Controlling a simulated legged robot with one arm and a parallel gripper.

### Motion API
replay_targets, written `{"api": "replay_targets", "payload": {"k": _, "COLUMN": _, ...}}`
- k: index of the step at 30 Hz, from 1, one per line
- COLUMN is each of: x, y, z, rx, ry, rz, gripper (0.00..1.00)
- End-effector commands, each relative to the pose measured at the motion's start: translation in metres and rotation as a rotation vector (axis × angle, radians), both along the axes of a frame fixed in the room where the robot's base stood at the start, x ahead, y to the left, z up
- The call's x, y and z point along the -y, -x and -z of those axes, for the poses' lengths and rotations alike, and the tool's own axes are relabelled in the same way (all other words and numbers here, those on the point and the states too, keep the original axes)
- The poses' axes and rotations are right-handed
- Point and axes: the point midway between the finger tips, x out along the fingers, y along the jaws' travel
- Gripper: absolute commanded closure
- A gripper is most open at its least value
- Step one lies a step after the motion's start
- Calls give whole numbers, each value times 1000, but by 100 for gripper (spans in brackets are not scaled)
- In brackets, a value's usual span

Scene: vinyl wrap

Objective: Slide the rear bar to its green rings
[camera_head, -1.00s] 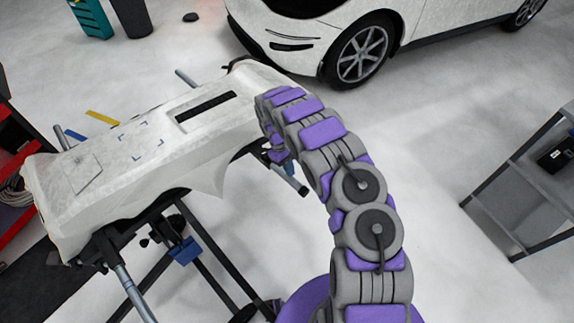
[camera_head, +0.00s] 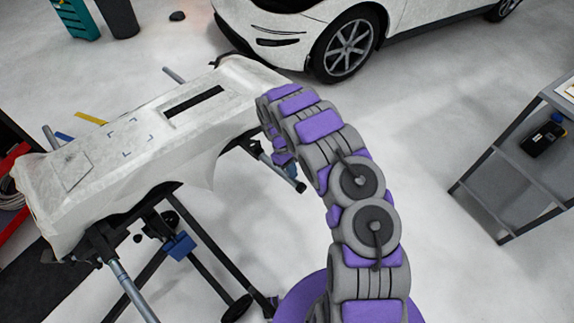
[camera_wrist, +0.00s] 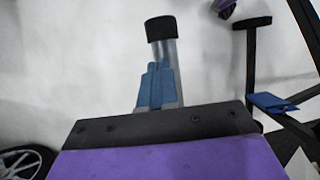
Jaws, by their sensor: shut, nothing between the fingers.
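A white bumper panel (camera_head: 150,165) lies on a dark stand. A grey metal bar with a black end cap (camera_head: 299,186) sticks out from under the panel's right end, beside my arm. In the wrist view, this black-capped bar (camera_wrist: 165,50) points away from me. My gripper (camera_wrist: 157,75) shows there as blue fingers, shut and empty, in line with the bar; whether they touch it I cannot tell. In the head view my gripper (camera_head: 283,157) is mostly hidden behind my arm, near the panel's right end. I see no green rings on the bar.
Other bar ends (camera_head: 174,76) stick out behind the panel and at its front left (camera_head: 130,290). A white car (camera_head: 345,50) stands at the back. A grey shelf (camera_head: 515,165) stands at the right. The floor between shelf and arm is clear.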

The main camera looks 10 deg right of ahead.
Motion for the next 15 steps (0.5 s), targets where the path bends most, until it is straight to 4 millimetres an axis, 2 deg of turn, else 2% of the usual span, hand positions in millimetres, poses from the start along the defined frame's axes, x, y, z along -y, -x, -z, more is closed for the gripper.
{"api": "replay_targets", "payload": {"k": 15, "x": 48, "y": 73, "z": -3, "rx": -8, "ry": 3, "rz": 4, "gripper": 100}}
